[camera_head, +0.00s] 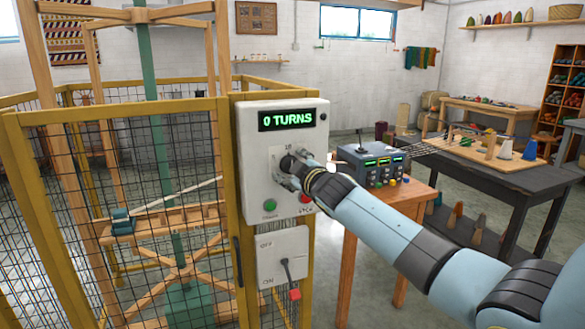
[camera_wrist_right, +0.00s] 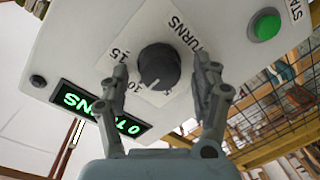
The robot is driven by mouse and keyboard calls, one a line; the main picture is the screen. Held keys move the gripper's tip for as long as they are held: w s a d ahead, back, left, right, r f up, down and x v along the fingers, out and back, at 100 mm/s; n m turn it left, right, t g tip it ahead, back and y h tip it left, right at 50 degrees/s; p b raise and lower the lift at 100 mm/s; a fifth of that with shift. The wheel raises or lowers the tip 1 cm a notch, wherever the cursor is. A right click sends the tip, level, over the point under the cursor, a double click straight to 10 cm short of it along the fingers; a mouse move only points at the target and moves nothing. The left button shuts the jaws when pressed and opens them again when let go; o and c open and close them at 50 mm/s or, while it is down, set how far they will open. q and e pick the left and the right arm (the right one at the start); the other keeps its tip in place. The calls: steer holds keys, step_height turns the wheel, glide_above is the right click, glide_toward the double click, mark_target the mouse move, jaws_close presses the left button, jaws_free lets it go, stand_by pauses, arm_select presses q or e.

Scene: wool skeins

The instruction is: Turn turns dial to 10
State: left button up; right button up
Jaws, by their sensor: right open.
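The display (camera_head: 286,119) reads "0 TURNS" in green, and shows upside down in the right wrist view (camera_wrist_right: 100,110). My right gripper (camera_wrist_right: 164,80) is open, its fingers on either side of the dial. I cannot tell whether they touch it. My left gripper is not in view.
A green button (camera_head: 270,206) and a red button (camera_head: 305,197) sit below the dial. A lever switch box (camera_head: 283,256) hangs underneath. A yellow mesh fence (camera_head: 110,112) stands left. A small console (camera_head: 370,165) rests on a wooden table at right, behind my arm.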

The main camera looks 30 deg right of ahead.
steer(key=v, duration=1.2)
